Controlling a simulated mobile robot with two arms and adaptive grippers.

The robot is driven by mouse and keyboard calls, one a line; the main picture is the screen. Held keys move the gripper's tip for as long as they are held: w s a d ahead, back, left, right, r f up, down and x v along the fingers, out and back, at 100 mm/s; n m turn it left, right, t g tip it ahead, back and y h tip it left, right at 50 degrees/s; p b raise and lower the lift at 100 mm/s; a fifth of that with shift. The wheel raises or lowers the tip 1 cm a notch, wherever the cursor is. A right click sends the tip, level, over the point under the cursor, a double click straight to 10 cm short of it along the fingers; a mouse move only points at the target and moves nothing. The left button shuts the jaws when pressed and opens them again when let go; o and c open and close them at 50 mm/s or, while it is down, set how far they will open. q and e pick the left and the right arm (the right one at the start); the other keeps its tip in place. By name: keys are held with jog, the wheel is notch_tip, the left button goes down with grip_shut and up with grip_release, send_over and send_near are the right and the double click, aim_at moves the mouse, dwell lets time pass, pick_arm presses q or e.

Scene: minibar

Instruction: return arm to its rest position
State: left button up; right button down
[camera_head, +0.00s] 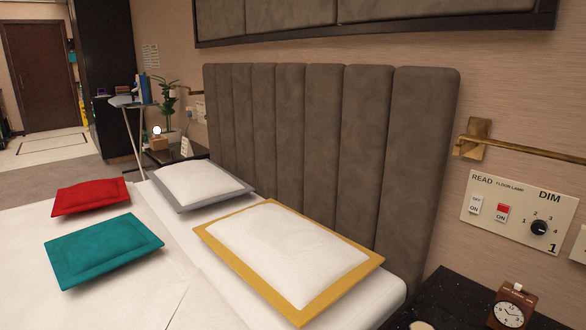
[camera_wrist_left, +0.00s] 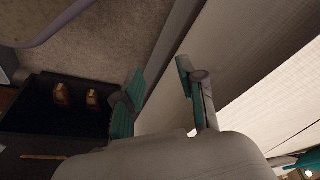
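My left gripper (camera_wrist_left: 160,82) shows in the left wrist view, with its two teal-padded fingers spread apart. Nothing is visible between the fingers. Neither of my arms shows in the head view, and my right gripper is in neither view.
A bed with a white sheet (camera_head: 130,285) carries red (camera_head: 92,196), teal (camera_head: 103,250), grey-edged (camera_head: 200,188) and yellow-edged (camera_head: 290,255) pillows. A padded headboard (camera_head: 325,150) stands behind. A black bedside table (camera_head: 450,296) holds a clock (camera_head: 510,308). Carpet (camera_wrist_left: 125,45) shows below the left wrist.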

pick_arm(q)
jog(key=s+f+g+p, duration=0.1)
jog(key=s+f+p, duration=0.3)
jog(key=f+p, duration=0.7)
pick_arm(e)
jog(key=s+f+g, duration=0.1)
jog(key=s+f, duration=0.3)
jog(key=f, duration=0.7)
pick_arm(q)
jog(key=s+a+f+p, duration=0.1)
jog(key=s+f+p, duration=0.1)
jog(key=s+p, duration=0.2)
jog(key=s+a+f+g+p, duration=0.1)
jog(key=s+a+f+p, duration=0.1)
jog(key=s, duration=0.9)
jog(key=shift+s+f+p, duration=0.2)
jog(key=shift+f+p, duration=0.45)
jog(key=shift+p, duration=0.6)
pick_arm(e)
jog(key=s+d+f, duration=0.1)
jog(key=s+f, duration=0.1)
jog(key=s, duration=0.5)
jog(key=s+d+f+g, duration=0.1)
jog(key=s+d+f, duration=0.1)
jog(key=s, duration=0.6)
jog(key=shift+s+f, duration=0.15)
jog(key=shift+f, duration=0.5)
pick_arm(q)
jog(key=shift+m, duration=0.3)
